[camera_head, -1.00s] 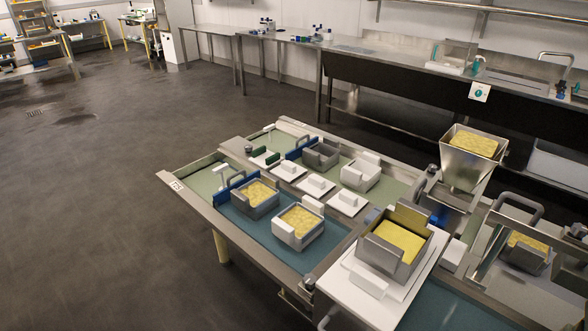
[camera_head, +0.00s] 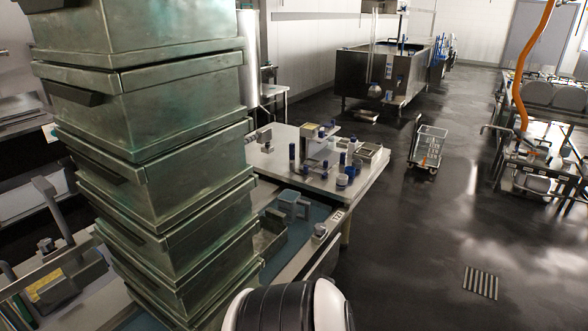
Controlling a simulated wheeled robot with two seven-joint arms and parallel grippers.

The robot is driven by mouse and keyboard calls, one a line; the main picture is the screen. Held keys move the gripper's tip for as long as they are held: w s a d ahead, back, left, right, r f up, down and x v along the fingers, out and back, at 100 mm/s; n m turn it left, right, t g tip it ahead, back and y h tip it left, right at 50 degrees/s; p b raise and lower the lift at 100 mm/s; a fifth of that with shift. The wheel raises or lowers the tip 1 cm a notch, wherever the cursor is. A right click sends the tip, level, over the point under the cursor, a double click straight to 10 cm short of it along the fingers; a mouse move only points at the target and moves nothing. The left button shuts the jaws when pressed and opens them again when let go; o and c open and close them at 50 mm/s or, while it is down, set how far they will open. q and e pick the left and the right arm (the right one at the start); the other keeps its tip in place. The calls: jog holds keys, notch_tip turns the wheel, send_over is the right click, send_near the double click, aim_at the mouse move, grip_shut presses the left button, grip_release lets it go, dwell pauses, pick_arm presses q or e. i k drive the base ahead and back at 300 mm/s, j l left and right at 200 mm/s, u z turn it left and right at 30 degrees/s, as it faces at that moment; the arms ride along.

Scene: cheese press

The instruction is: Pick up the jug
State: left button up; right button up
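A small pale blue open-topped vessel (camera_head: 293,204) stands on the near end of the work table, just right of the stacked bins. It looks like a jug, but it is small and I cannot be sure. A dark tray beside it is partly hidden behind the bins. Neither of my grippers is in view. Only a rounded black and white part, probably of my own arm, shows at the bottom edge.
A tall stack of greenish metal bins (camera_head: 160,150) fills the left and blocks the view behind it. A metal table (camera_head: 350,200) holds small blue-topped items. A wire cart (camera_head: 428,147) stands on the dark floor. Open floor lies to the right.

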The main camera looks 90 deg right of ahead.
aim_at(289, 202)
jog(key=z, duration=2.65)
jog(key=l+u, duration=0.15)
jog(key=u, duration=0.2)
jog(key=i+l+u, duration=0.1)
jog(key=u, duration=0.25)
jog(key=l+u, duration=0.35)
jog(key=j, duration=0.1)
